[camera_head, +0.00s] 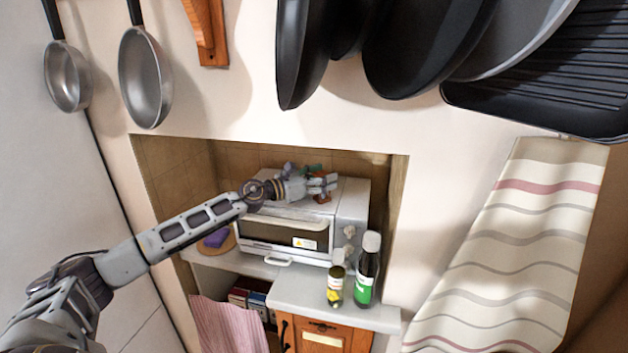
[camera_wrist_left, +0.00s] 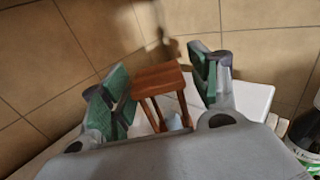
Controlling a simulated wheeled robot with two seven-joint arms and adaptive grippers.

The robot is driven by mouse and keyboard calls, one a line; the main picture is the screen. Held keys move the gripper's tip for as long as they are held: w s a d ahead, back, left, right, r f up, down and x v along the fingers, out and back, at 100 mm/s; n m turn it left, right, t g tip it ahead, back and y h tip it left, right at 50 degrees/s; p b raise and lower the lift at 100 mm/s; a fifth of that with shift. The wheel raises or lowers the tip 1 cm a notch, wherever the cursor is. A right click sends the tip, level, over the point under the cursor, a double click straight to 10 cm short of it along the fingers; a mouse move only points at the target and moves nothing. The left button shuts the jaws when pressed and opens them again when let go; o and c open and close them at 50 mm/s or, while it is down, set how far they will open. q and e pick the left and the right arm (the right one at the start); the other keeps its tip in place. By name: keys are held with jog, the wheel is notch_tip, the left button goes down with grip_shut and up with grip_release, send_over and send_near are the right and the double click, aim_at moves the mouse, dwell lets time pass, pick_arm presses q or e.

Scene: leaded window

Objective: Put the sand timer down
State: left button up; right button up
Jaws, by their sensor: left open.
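The sand timer (camera_wrist_left: 160,80) has a reddish-brown wooden frame with thin posts, and a bit of pale glass shows low between them. In the left wrist view it is between the two green-padded fingers of my left gripper (camera_wrist_left: 161,86). The fingers are apart, with a gap on the right side; I cannot tell if the left one touches. In the head view my left gripper (camera_head: 328,185) is over the top of the white toaster oven (camera_head: 349,210), and a small brown part of the timer (camera_head: 322,198) shows by the fingers. The timer's base is hidden. My right gripper is not in view.
The oven stands in a tiled niche. Two bottles, a dark one (camera_head: 367,275) and a yellow one (camera_head: 335,284), stand on the counter (camera_head: 300,292) before it. A purple item (camera_head: 216,238) lies left. Pans (camera_head: 430,40) hang above.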

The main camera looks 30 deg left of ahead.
pick_arm(q)
jog(key=shift+a+r, duration=0.1)
jog(key=shift+r, duration=0.05)
jog(key=shift+s+a, duration=0.2)
jog(key=shift+s, duration=0.2)
jog(key=shift+s+a+b, duration=0.4)
jog(key=shift+s+b, duration=0.2)
jog(key=shift+b+v, duration=0.55)
jog(key=shift+v, duration=0.35)
jog(key=shift+s+a+b, duration=0.3)
jog(key=shift+s+b, duration=0.1)
jog(key=shift+s, duration=0.1)
jog(key=shift+s+a+b, duration=0.2)
jog(key=shift+s+b, duration=0.1)
jog(key=shift+s, duration=0.15)
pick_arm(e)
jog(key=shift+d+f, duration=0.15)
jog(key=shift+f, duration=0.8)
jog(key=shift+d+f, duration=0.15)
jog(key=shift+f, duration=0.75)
pick_arm(q)
jog(key=shift+s+a, duration=0.1)
